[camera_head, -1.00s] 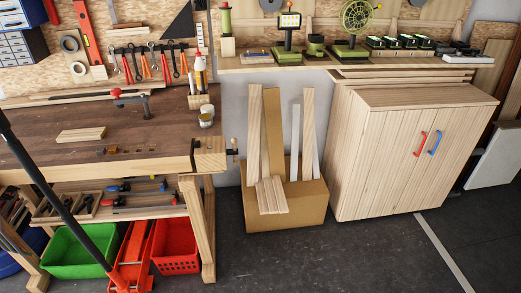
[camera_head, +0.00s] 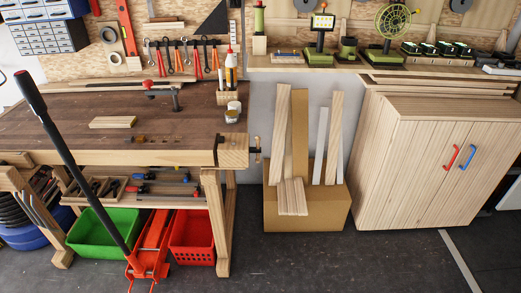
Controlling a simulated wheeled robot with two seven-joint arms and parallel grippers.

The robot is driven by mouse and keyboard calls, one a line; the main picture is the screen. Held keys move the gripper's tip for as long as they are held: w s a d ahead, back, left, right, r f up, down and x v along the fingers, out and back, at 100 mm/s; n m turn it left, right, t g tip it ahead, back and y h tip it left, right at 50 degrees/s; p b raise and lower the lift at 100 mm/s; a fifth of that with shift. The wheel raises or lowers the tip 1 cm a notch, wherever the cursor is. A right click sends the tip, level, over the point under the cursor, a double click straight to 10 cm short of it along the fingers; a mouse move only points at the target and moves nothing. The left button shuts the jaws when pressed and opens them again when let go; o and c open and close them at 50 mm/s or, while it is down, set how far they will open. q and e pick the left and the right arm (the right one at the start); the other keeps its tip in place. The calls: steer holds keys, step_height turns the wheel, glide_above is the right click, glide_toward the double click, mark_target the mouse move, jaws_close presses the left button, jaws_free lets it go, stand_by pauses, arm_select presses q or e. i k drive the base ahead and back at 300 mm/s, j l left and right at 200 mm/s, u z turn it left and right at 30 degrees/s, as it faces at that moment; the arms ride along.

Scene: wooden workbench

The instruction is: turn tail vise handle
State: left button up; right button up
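The wooden workbench (camera_head: 60,122) stands at the left, with its dark top facing up. The tail vise (camera_head: 232,150) is the pale wooden block at the bench's right end. Its handle (camera_head: 257,150) is a small thin bar on a dark screw, sticking out from the right face of the block. The handle looks roughly upright, but it is too small to tell its exact angle. Neither of my grippers shows in the view, and nothing touches the handle.
A cardboard box (camera_head: 290,213) with upright boards stands on the floor right of the vise. A wooden cabinet (camera_head: 430,150) stands farther right. A red floor jack (camera_head: 150,250) with a long black handle leans before the bench. Dark floor (camera_head: 330,262) in front is clear.

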mark_target(257, 149)
steer(key=i+l+u, duration=0.1)
steer(key=l, duration=0.3)
steer(key=i+l+u, duration=0.1)
steer(key=i+l, duration=0.2)
steer(key=l, duration=0.15)
steer(key=i+l+u, duration=0.1)
steer(key=l, duration=0.35)
steer(key=i+l, duration=0.25)
steer(key=l, duration=0.2)
steer(key=i+l+u, duration=0.15)
steer(key=l, duration=0.3)
steer(key=i+l+u, duration=0.1)
steer(key=l, duration=0.4)
steer(key=i+l+u, duration=0.1)
steer(key=l, duration=0.4)
steer(key=i+l+u, duration=0.1)
steer(key=l, duration=0.4)
steer(key=i, duration=0.05)
